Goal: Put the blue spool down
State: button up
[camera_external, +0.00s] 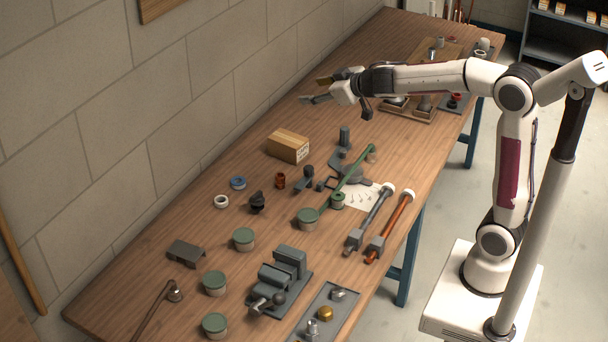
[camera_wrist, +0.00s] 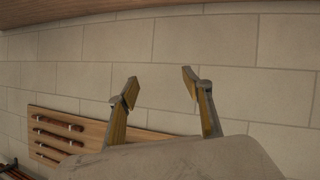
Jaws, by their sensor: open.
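The blue spool (camera_external: 238,183) sits on the workbench (camera_external: 190,222), near its wall side, just behind a white ring-shaped spool (camera_external: 221,201). My gripper (camera_external: 312,90) is well above the bench, far up and to the right of the blue spool in the external view. Its jaws are open and empty. In the wrist view the two fingers (camera_wrist: 158,84) stand apart with only the block wall between them. The blue spool does not show in the wrist view.
A cardboard box (camera_external: 288,146), a dark fitting (camera_external: 257,202) and a red-brown fitting (camera_external: 280,180) stand near the spool. Green-lidded jars (camera_external: 243,239), a vise (camera_external: 280,280) and pipe wrenches (camera_external: 371,220) lie nearer the front. Bare wood lies left of the spool.

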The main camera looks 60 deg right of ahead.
jog(key=s+a+f+g+y, duration=0.1)
jog(key=s+a+f+g, duration=0.1)
jog(key=s, duration=1)
jog(key=s+a+f+g+y, duration=0.1)
jog(key=s+a+f, duration=0.4)
jog(key=s, duration=0.7)
jog(key=s+a+f+g+y, duration=0.1)
jog(key=s+a+f+g, duration=0.2)
jog(key=s, duration=1)
jog(key=shift+a+f+y, duration=0.3)
jog(key=shift+a+f, duration=0.45)
jog(key=shift+a, duration=0.35)
